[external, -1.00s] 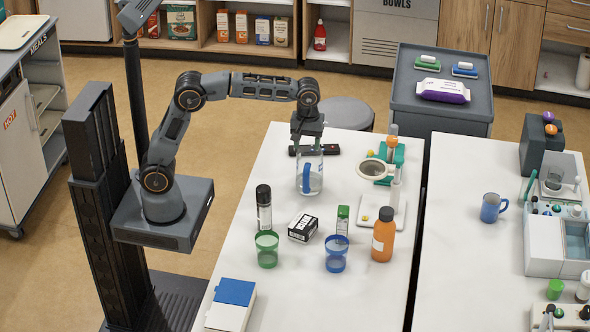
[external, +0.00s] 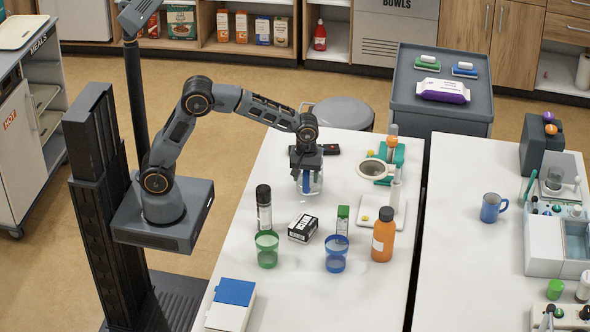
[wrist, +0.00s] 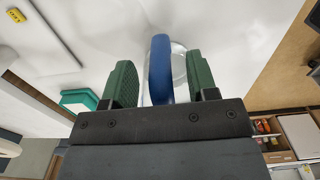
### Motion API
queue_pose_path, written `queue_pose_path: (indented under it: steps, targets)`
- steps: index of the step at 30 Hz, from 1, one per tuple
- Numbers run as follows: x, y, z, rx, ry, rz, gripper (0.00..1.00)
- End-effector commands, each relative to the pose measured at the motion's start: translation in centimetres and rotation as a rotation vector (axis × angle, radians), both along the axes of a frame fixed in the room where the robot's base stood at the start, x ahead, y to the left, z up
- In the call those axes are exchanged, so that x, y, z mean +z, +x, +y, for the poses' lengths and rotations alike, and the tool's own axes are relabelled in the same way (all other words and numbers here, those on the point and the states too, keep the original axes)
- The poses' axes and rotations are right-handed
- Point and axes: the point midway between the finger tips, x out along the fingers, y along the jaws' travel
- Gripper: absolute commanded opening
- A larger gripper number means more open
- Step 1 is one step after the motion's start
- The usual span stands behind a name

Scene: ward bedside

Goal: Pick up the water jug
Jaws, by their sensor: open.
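The water jug is clear with a blue handle; in the external view the jug (external: 316,185) stands on the white table, its upper part hidden by my gripper (external: 306,172). In the wrist view the blue handle of the jug (wrist: 160,70) lies between the two green fingers of my gripper (wrist: 157,85), with the clear rim behind it. My gripper points down over the jug and is open, with a gap showing on both sides of the handle.
A dark remote (external: 331,149) lies just behind the jug. In front are a black-capped bottle (external: 264,212), a small black-and-white box (external: 303,228), a green cup (external: 267,250), a blue cup (external: 336,254) and an orange bottle (external: 383,236).

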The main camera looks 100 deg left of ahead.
Motion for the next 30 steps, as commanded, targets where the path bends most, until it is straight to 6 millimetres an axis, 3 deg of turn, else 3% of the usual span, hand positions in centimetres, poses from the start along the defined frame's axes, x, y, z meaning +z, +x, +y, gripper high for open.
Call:
queue_pose_path:
  steps: [4, 12, 27, 30]
  targets:
    - [-1.11, -0.04, 0.02, 0.0, 0.0, 0.001, 0.53]
    - [-1.27, -0.03, 0.02, 0.0, 0.0, 0.0, 0.53]
    - [-1.23, -0.03, 0.02, 0.0, 0.0, 0.0, 0.05]
    - [-1.23, -0.03, 0.02, 0.0, 0.0, 0.0, 0.0]
